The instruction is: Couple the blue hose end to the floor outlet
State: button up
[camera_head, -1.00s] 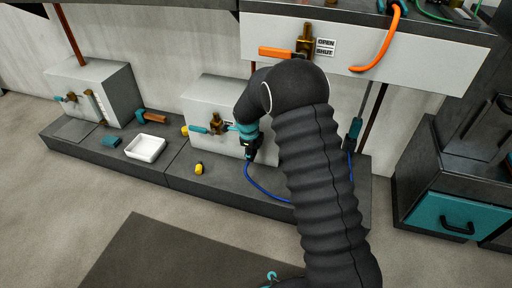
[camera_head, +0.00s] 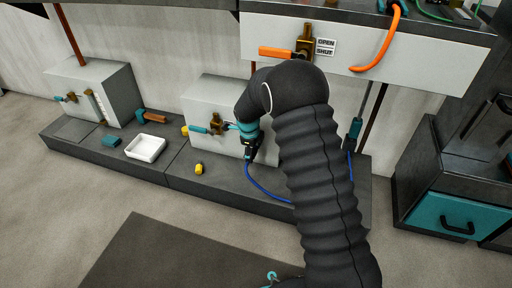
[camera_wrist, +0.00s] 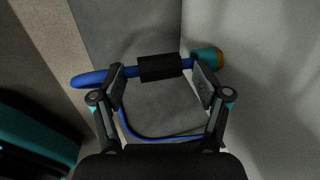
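My gripper (camera_head: 252,146) is low at the front of the middle white box (camera_head: 212,92). In the wrist view my gripper (camera_wrist: 157,72) has its fingers spread, with gaps on both sides of a black sleeve. The blue hose end (camera_wrist: 91,77) runs crosswise beyond the fingertips, with this black sleeve (camera_wrist: 160,68) at its middle. At its right is a teal collar (camera_wrist: 204,58) with a brass-yellow rim, close to the pale wall. I cannot tell whether this is coupled. The floor outlet is not clear in the head view, where my gripper covers that spot.
The blue hose (camera_head: 264,188) trails right along the dark plinth (camera_head: 225,190). Floor in front is clear.

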dwell(0.3)
jog(key=v, duration=1.2)
dwell(1.1)
